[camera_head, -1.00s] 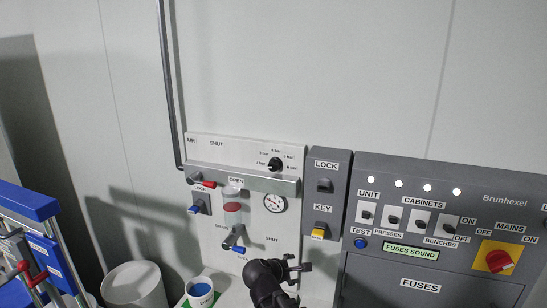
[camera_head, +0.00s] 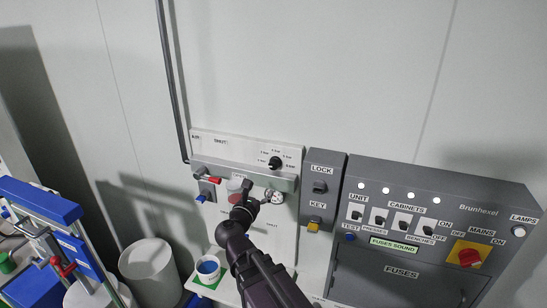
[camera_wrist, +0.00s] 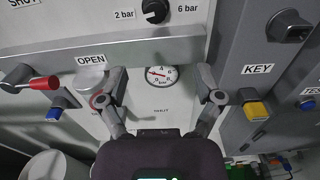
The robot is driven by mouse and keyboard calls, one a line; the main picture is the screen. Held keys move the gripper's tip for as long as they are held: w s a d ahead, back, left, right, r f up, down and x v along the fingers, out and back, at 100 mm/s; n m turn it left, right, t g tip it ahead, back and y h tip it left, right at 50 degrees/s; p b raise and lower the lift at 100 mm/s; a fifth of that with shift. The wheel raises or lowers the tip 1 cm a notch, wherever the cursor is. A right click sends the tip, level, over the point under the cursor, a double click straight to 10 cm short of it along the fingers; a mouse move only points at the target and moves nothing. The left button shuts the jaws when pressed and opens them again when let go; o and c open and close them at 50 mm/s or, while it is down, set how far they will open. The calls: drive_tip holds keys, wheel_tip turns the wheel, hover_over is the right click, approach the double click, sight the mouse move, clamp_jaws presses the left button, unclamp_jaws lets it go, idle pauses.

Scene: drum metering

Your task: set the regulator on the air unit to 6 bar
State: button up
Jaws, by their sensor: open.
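The air unit's panel (camera_head: 212,147) is on the wall, with a black regulator knob (camera_head: 275,162) at its upper right. The wrist view shows the knob (camera_wrist: 157,10) cut by the top edge, between the "2 bar" and "6 bar" labels; its white mark appears to face lower left. The round gauge (camera_wrist: 162,76) sits below the knob, its needle pointing left; I cannot read the exact value. My gripper (camera_head: 262,191) is open and empty, below the knob. In the wrist view its fingers (camera_wrist: 162,80) frame the gauge without gripping anything.
A metal ledge (camera_wrist: 130,52) juts out below the knob. A red-handled lever (camera_wrist: 40,84) and a blue-tipped handle (camera_wrist: 54,113) are at left. The grey lock/key box (camera_head: 323,190) stands close at right, beside the fuse cabinet (camera_head: 405,265). A cup (camera_head: 208,268) stands below.

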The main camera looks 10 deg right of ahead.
sight(272, 167)
drive_tip(key=shift+a+r+n, duration=0.2)
drive_tip(key=shift+r+n, duration=0.1)
drive_tip(key=shift+r, duration=0.05)
drive_tip(key=shift+w, duration=0.15)
drive_tip(key=x, duration=1.3)
drive_tip(key=shift+w+d+r, duration=0.1)
drive_tip(key=shift+w+r, duration=0.05)
drive_tip(key=shift+w, duration=0.2)
drive_tip(key=c, duration=1.1)
